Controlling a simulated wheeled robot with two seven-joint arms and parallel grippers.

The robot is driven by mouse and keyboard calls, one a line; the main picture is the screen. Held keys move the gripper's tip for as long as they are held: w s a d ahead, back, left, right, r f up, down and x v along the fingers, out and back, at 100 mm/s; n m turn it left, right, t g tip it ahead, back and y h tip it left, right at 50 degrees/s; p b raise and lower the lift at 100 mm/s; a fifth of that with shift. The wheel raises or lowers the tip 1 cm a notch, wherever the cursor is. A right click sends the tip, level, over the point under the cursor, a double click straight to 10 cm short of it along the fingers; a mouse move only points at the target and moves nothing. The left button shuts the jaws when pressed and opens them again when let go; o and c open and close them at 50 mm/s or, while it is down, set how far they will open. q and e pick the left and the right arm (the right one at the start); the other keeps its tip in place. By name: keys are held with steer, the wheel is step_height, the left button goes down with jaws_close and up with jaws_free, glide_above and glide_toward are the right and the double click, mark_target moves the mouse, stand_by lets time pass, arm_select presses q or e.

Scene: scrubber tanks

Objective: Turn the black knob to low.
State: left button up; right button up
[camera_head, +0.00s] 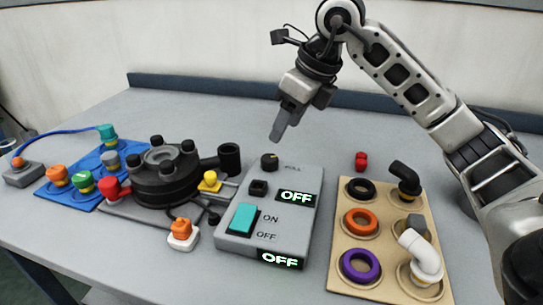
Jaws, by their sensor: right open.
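The black knob (269,162) sits at the far end of a grey control box (232,245) in the middle of the table. A small light mark shows on the knob. The lettering beside it is too small to read surely. My right gripper (277,136) is above and slightly beyond the knob, pointing down, apart from it. It is seen nearly edge-on, open and empty. Two displays (296,197) on the box read OFF. My left gripper is out of view.
A teal rocker switch (243,219) and a small black button (259,188) are on the same box. A black round housing (165,178) stands to the left. A tan board (341,262) with rings and pipe elbows lies right. The table behind the box is clear.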

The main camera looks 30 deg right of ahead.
mark_target(270, 157)
steer(key=x, duration=0.9)
steer(key=shift+r, duration=0.1)
steer(key=c, duration=1)
